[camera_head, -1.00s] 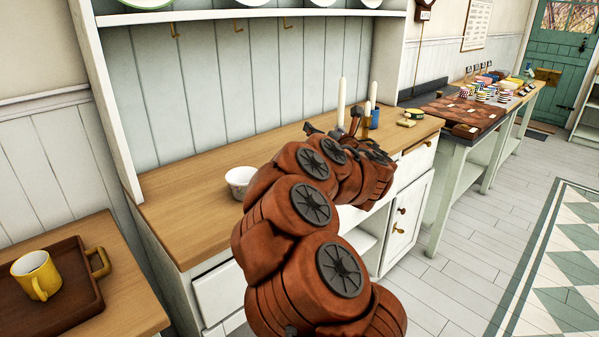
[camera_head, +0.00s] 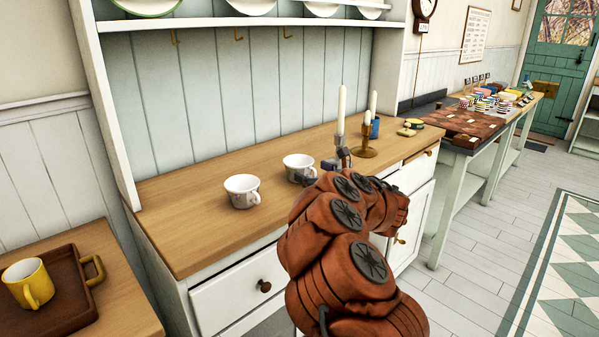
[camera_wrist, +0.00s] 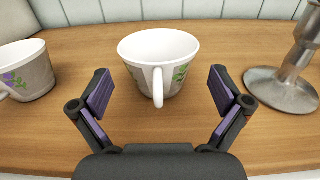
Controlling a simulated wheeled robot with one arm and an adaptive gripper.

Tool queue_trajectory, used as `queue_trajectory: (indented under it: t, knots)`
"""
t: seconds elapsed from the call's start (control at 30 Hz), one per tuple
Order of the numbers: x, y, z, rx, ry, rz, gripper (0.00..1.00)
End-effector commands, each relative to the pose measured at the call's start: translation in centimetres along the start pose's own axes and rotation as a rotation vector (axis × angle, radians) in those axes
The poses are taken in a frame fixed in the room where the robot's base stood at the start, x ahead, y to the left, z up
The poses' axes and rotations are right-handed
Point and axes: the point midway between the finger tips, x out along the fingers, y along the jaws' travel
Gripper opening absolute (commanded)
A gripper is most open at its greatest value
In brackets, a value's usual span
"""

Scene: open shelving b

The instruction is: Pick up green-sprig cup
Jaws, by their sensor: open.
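The green-sprig cup (camera_wrist: 145,78) stands upright on the wooden counter in the wrist view, white inside with green leaf sprigs and its handle facing me. In the head view it is the right-hand white cup (camera_head: 297,163). My gripper (camera_wrist: 160,88) is open, with one purple-padded finger on each side of the cup's near side and handle. I cannot tell whether either finger touches it. In the head view my gripper (camera_head: 324,172) is just right of the cup, partly hidden by my arm.
Another cup (camera_wrist: 28,75) with a purple flower stands to the left; it also shows in the head view (camera_head: 242,190). A metal candlestick (camera_wrist: 285,85) stands close on the right. A blue cup (camera_head: 375,128) is farther right. The counter's left part is clear.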

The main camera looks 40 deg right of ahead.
Motion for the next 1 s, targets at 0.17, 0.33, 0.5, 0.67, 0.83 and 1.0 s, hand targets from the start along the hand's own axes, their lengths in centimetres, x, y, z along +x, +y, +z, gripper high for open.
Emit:
queue_trajectory:
  t: [0.17,0.33,0.5,0.67,0.83,1.0]
  knots:
    - [2.6,0.2,0.2,0.001,-0.001,0.004,1.0]
    - [3.8,0.2,0.1,0.0,-0.002,0.003,1.0]
    - [3.8,0.2,0.1,0.0,-0.001,0.001,1.0]
    - [3.8,0.2,0.1,0.0,0.0,0.001,0.83]
    - [3.7,0.2,0.1,0.0,0.0,0.001,0.66]
    - [3.7,0.1,0.1,0.0,-0.001,0.0,0.51]
